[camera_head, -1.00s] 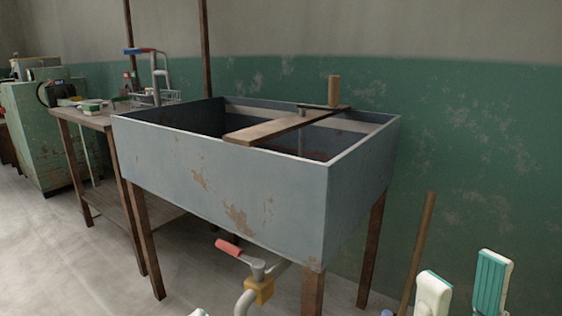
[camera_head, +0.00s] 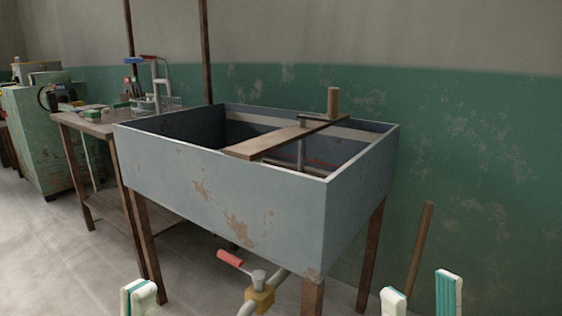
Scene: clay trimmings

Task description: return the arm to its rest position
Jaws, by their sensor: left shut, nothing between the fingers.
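My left gripper (camera_head: 140,298) shows at the bottom left edge, white with teal pads. Its fingers are together with nothing between them, and it is in front of and below the sink. My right gripper (camera_head: 421,296) shows at the bottom right. Its two white and teal fingers stand apart with nothing visible between them. Both arms behind the fingers are out of frame.
A blue-grey sink (camera_head: 215,190) on wooden legs fills the middle, with a plank (camera_head: 275,140) across it. A red-handled valve (camera_head: 230,259) sits below. A wooden stick (camera_head: 420,250) leans at right. A side table (camera_head: 95,125) stands left.

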